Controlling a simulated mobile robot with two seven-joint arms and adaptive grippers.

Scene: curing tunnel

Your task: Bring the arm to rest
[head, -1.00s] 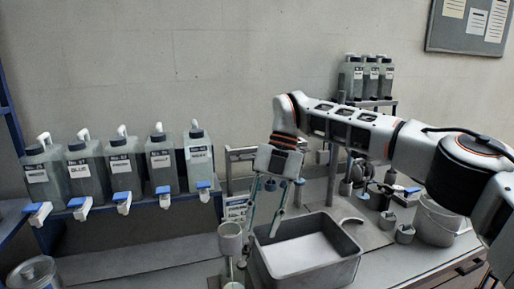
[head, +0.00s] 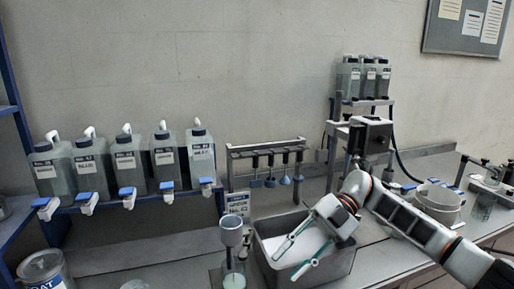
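My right arm comes in from the right, low over the bench. Its gripper (head: 286,267) is over the grey metal tray (head: 347,262), with its fingers pointing down and to the left. The two teal-tipped fingers are spread apart with nothing visible between them. The gripper hides part of the tray's inside; whether it touches the tray is not clear. My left gripper does not show.
A funnel cup (head: 231,232) on a stand is left of the tray. A rack (head: 266,148) with hanging tools stands behind. Several labelled jugs (head: 125,163) with blue taps line the left shelf. A white bucket (head: 437,203) and a black-topped device (head: 366,135) are right.

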